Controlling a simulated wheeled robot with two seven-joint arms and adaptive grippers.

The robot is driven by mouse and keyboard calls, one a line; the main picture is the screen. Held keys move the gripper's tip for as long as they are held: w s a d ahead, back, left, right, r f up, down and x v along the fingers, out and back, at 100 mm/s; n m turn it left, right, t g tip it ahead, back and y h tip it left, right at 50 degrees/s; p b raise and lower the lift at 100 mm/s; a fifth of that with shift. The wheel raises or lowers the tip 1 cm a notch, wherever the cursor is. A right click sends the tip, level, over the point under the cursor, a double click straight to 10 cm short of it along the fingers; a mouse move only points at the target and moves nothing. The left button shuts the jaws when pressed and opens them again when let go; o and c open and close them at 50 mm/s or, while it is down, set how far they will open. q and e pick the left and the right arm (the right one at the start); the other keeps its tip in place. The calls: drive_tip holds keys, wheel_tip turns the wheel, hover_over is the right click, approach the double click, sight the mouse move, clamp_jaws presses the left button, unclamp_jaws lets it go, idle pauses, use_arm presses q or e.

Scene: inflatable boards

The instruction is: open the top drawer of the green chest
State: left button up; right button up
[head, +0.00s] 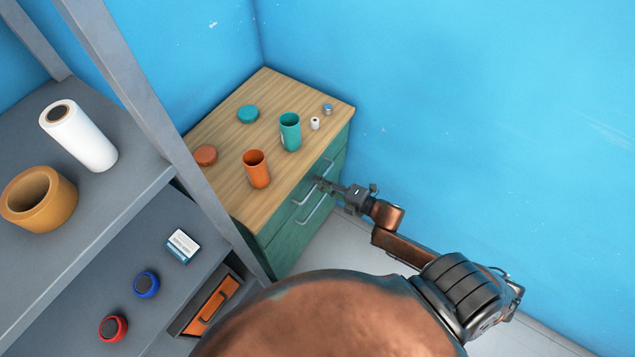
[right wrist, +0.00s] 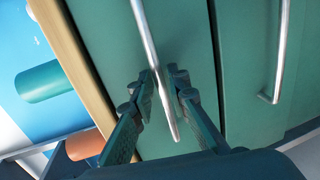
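The green chest (head: 290,244) with a wooden top stands in the corner, its drawer fronts facing right. Its top drawer (right wrist: 185,25) is the front nearest the wooden top and looks shut, flush with the front below it. The silver bar handle of that drawer (right wrist: 147,35) runs between the fingers of my right gripper (right wrist: 162,78). The fingers stand on either side of the bar near one end, with a small gap showing on the right side. My right gripper (head: 322,184) also reaches the chest front in the head view. My left gripper is out of view.
On the chest top stand an orange cup (head: 257,170), a teal cup (head: 290,133), two round lids and two small items. A lower drawer handle (right wrist: 279,55) is beside the gripper. A grey shelf (head: 120,215) stands at left. Blue walls close the corner behind.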

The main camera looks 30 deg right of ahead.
drive_tip(key=shift+w+a+f, duration=0.15)
drive_tip(key=shift+w+a, duration=0.05)
drive_tip(key=shift+w, duration=0.3)
clamp_jaws()
